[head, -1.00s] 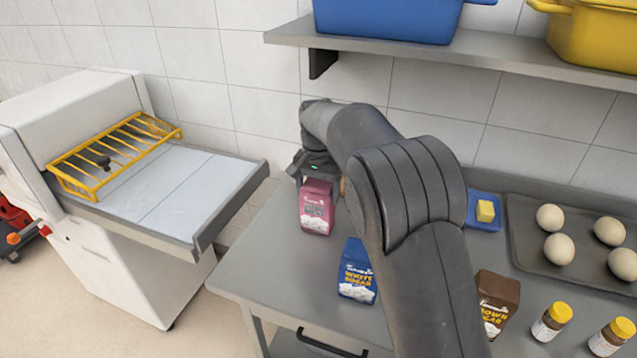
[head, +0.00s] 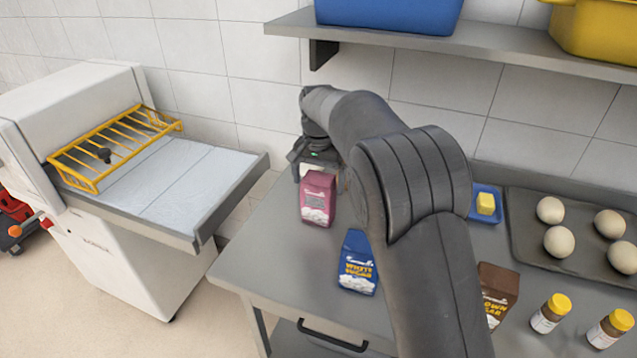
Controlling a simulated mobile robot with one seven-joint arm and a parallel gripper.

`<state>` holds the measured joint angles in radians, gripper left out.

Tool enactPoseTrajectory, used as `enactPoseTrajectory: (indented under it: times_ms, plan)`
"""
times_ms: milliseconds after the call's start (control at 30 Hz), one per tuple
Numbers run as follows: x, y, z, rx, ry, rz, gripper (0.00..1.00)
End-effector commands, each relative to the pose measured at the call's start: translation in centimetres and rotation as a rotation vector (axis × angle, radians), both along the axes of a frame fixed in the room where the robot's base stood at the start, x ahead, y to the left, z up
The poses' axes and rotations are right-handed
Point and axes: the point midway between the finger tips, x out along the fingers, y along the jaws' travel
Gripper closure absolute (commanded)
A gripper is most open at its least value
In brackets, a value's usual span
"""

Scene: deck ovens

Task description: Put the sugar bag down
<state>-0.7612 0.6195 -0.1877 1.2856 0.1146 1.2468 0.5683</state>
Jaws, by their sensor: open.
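A pink bag (head: 318,199) stands upright on the steel table near its left edge; its label is too small to read. A blue white-sugar bag (head: 357,262) stands nearer the front edge. A brown-sugar bag (head: 496,291) stands farther right, partly hidden behind my arm. My gripper (head: 312,166) is open, just behind and above the pink bag, and seems apart from it. The bag and my wrist hide most of the fingers.
The table (head: 262,264) is clear left of the bags. A blue dish with butter (head: 485,204), a tray (head: 520,237) of dough balls and yellow-capped jars (head: 551,313) stand right. A shelf (head: 480,56) overhangs behind. A machine with a yellow guard (head: 118,146) stands left.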

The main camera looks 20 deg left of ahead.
Motion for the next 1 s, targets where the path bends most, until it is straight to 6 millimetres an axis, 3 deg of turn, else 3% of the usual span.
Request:
enactPoseTrajectory:
  times_ms: [300, 500, 867, 1000]
  plan:
    - [0.1, 0.0, 6.8, 0.002, -0.004, 0.000, 0.02]
    - [0.0, 0.0, 9.8, 0.001, -0.002, 0.000, 0.02]
    - [0.0, 0.0, 10.9, 0.000, 0.000, 0.000, 0.02]
    - [0.1, -1.2, 11.5, 0.007, -0.005, -0.005, 0.02]
